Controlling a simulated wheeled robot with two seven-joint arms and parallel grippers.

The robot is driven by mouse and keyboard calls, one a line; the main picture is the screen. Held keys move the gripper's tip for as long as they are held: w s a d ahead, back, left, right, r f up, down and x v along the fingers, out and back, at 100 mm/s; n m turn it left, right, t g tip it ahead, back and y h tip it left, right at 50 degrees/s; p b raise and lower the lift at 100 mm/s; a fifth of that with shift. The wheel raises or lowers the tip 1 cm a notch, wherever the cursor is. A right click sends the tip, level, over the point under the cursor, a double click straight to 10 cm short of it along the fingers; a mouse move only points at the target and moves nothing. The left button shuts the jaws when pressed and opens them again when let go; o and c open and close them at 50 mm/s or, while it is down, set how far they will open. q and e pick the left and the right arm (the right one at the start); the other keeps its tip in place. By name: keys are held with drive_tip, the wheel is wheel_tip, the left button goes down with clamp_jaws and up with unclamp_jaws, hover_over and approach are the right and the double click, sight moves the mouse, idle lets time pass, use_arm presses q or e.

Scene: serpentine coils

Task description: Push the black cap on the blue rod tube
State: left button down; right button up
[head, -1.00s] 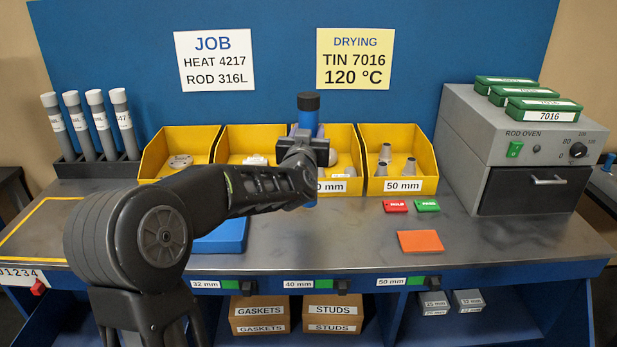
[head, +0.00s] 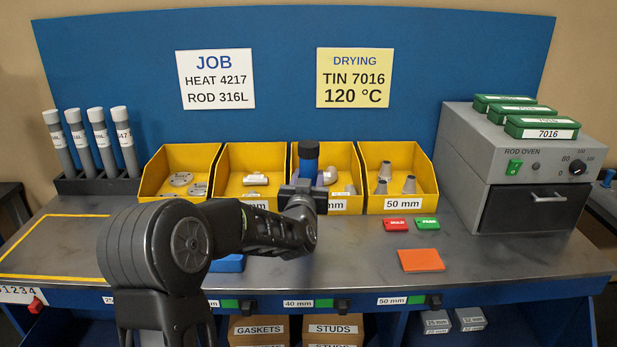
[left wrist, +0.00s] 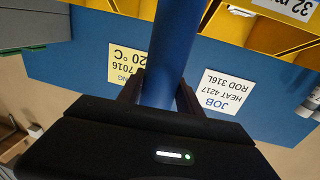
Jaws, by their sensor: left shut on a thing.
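The blue rod tube (head: 307,167) stands nearly upright in my left gripper (head: 303,196), in front of the yellow bins. The black cap (head: 308,150) sits on the tube's top end; I cannot tell how far down it is pushed. In the left wrist view the blue tube (left wrist: 174,55) runs between the two dark fingers of my left gripper (left wrist: 158,95), which are shut on it. The cap is not visible in that view. The tube's lower part is hidden behind my arm in the head view. My right gripper is not in view.
Several yellow bins (head: 411,204) of fittings stand behind the tube. A blue pad (head: 228,264) is mostly behind my arm. An orange pad (head: 420,260) lies right, with bare bench around it.

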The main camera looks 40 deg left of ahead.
use_arm(q)
drive_tip(key=shift+r, duration=0.15)
drive_tip(key=c, duration=0.8)
unclamp_jaws()
drive_tip(key=shift+f, duration=0.2)
drive_tip(key=shift+s+r, duration=0.15)
drive_tip(key=b+v, duration=0.2)
drive_tip(key=v, duration=1)
